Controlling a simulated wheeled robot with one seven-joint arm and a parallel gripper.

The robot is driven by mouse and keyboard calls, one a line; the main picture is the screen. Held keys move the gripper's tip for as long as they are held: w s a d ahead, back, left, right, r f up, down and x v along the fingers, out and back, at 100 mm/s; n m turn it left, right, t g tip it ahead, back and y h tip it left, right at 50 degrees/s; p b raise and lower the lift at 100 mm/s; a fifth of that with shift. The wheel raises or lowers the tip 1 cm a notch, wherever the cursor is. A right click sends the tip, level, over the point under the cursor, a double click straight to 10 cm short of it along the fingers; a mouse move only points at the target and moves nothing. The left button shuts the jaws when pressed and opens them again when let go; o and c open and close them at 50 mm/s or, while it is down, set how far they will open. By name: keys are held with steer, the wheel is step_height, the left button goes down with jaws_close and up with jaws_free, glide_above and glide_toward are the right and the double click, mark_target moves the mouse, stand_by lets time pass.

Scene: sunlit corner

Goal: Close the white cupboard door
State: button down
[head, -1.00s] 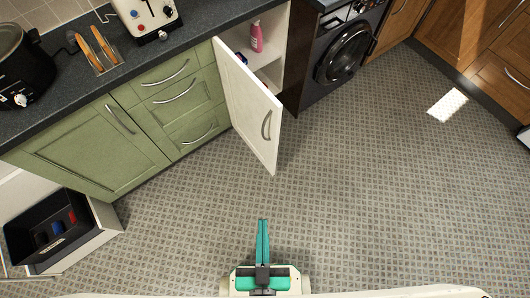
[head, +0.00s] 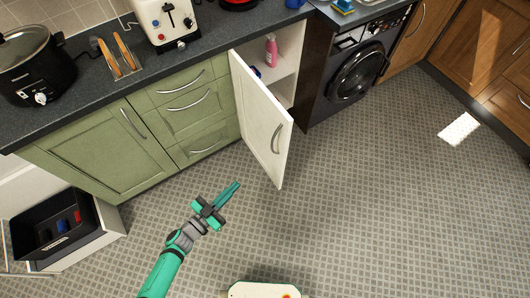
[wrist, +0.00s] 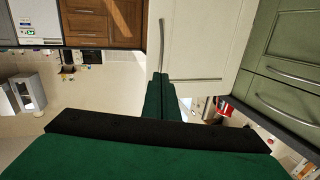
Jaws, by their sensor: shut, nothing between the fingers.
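The white cupboard door (head: 262,122) stands wide open, swung out from the counter front, with a curved metal handle (head: 277,138) near its free edge. Behind it the open cupboard (head: 287,52) shows a pink bottle (head: 271,50) on a shelf. My gripper (head: 236,185) is shut and empty, left of the door's free lower end in the head view and apart from it there. In the wrist view the shut fingers (wrist: 161,76) point toward the white door (wrist: 205,40); I cannot tell the exact gap.
Green drawers (head: 190,105) and a green cupboard (head: 95,150) lie left of the door. A dark washing machine (head: 358,72) stands to its right. An open drawer bin (head: 60,225) juts out at lower left.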

steer(key=h, duration=0.2)
glide_toward(272, 148)
steer(key=shift+g, duration=0.3)
steer(key=x, duration=0.6)
steer(key=shift+w+r, duration=0.25)
steer(key=shift+r, duration=0.05)
